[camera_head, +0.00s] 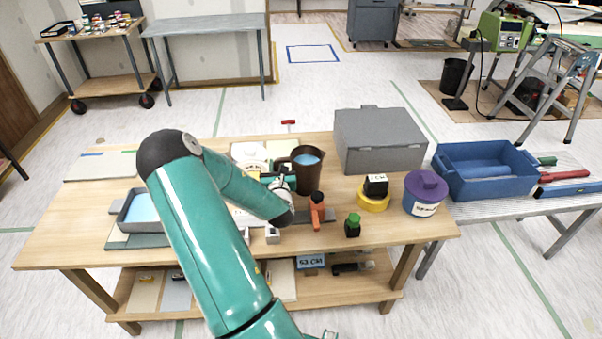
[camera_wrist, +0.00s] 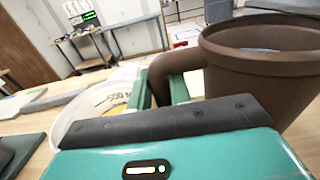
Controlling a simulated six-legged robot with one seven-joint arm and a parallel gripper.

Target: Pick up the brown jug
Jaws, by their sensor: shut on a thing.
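The brown jug (camera_head: 308,172) stands upright, or is held upright, at the back middle of the wooden table (camera_head: 400,222). Blue shows inside its mouth. In the wrist view the jug (camera_wrist: 270,75) fills the right side, with its handle (camera_wrist: 180,62) reaching left toward my fingers. My gripper (camera_wrist: 160,92) is shut on the jug's handle, with one green finger on each side of it. In the head view my gripper (camera_head: 282,185) is at the jug's left side, partly hidden by my teal arm. Whether the jug's base touches the table cannot be told.
A white tub (camera_wrist: 90,108) with markings is close to the left of my fingers. A grey box (camera_head: 380,140) stands right of the jug. An orange tool (camera_head: 317,212), a green-capped bottle (camera_head: 353,225) and a purple-lidded pot (camera_head: 425,193) are nearer the front and right.

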